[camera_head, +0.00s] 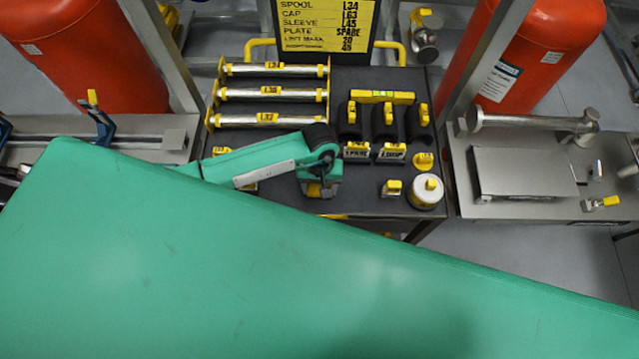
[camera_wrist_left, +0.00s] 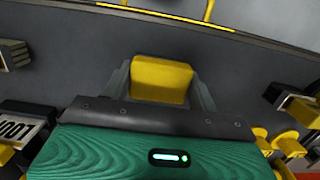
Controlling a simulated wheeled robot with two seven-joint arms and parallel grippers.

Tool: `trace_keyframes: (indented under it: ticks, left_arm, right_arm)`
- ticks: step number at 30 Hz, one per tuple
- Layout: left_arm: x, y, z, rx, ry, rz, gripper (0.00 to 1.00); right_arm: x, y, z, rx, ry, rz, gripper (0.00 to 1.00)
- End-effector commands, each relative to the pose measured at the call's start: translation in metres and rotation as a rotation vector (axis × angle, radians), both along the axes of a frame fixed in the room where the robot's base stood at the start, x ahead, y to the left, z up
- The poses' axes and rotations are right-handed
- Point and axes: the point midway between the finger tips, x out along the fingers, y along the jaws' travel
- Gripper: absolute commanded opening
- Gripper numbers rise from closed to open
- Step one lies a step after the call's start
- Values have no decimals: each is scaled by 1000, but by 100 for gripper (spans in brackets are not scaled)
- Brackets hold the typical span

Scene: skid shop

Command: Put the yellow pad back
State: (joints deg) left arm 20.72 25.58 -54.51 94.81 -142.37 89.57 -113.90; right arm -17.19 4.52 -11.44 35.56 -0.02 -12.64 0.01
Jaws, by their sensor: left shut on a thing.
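The yellow pad (camera_wrist_left: 160,78) is a small rounded yellow block in the left wrist view, between the grey fingers of my left gripper (camera_wrist_left: 161,90). The gripper is shut on it. In the head view my left gripper (camera_head: 321,188) points down over the front middle of the dark tray top (camera_head: 365,207), with a bit of yellow at its fingertips. I cannot tell whether the pad touches the tray top. My right gripper is not in view.
Yellow-ended metal spools (camera_head: 272,94) lie at the tray's back left. Black saddles (camera_head: 384,122) with yellow tabs and a yellow level (camera_head: 382,96) stand right of the gripper. A white round cap (camera_head: 425,193) and a small yellow-topped block (camera_head: 392,187) sit at front right.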

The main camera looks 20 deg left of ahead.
Motion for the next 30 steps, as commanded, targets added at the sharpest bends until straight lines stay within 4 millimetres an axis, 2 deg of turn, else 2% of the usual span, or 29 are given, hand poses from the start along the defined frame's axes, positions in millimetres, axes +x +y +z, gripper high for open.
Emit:
trace_keyframes:
  ticks: [12, 13, 16, 28, 30]
  left_arm:
    - [0, 0, -7, 0, -1, -1, 38]
    - [0, 0, -6, 0, -1, -1, 64]
    - [0, 0, -5, 0, -1, 0, 81]
    - [0, 0, 1, -1, 0, 1, 81]
    - [3, 0, 7, -2, -6, -1, 81]
  right_arm:
    - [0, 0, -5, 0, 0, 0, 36]
    - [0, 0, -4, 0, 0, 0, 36]
    - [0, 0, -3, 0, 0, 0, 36]
    - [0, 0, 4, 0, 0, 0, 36]
    - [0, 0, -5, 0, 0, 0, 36]
